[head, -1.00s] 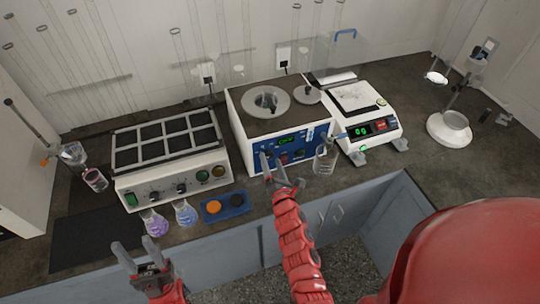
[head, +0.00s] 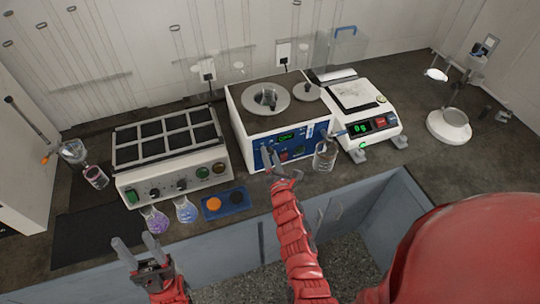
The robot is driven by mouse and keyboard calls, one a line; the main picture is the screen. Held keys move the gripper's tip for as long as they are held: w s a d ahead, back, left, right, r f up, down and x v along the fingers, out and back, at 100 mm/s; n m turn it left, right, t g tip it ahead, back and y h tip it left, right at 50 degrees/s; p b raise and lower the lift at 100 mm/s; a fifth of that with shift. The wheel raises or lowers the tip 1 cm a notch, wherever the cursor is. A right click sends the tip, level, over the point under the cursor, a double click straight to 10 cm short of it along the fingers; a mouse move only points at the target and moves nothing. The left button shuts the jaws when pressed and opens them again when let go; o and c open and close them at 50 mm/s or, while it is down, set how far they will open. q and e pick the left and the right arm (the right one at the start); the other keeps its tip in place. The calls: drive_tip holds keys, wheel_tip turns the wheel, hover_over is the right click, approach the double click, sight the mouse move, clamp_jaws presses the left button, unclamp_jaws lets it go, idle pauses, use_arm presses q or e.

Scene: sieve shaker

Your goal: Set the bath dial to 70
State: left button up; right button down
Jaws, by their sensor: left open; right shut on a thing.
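The bath (head: 241,100) is the white box with a blue front panel and a round opening in its top, in the middle of the counter. Its green display (head: 286,136) is lit, but the digits are too small to read. My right gripper (head: 267,153) is at the left part of the blue panel, shut on what seems to be the bath dial. The fingers hide the dial, so its setting cannot be read. My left gripper (head: 135,246) is open and empty, in front of the counter at the lower left.
A beaker (head: 325,156) stands just right of my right gripper, by the panel. A dark mat (head: 90,240) lies left.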

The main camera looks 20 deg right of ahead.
drive_tip(key=m+b, duration=0.4)
drive_tip(key=m, duration=0.2)
drive_tip(key=m+g+y+b, duration=0.1)
drive_tip(key=m+b, duration=0.2)
drive_tip(key=m, duration=0.4)
drive_tip(key=shift+d+b, duration=0.15)
drive_tip(key=shift+b, duration=0.25)
drive_tip(key=m, duration=0.4)
drive_tip(key=shift+f+y, duration=0.1)
drive_tip(key=shift+y, duration=0.3)
drive_tip(key=m, duration=0.3)
drive_tip(key=shift+y, duration=0.3)
drive_tip(key=m+b, duration=0.1)
drive_tip(key=m, duration=0.2)
drive_tip(key=shift+f+m+b, duration=0.15)
drive_tip(key=shift+m+b, duration=0.25)
drive_tip(key=shift+m+y+b, duration=0.5)
drive_tip(key=shift+m+b, duration=0.75)
drive_tip(key=shift+m, duration=0.75)
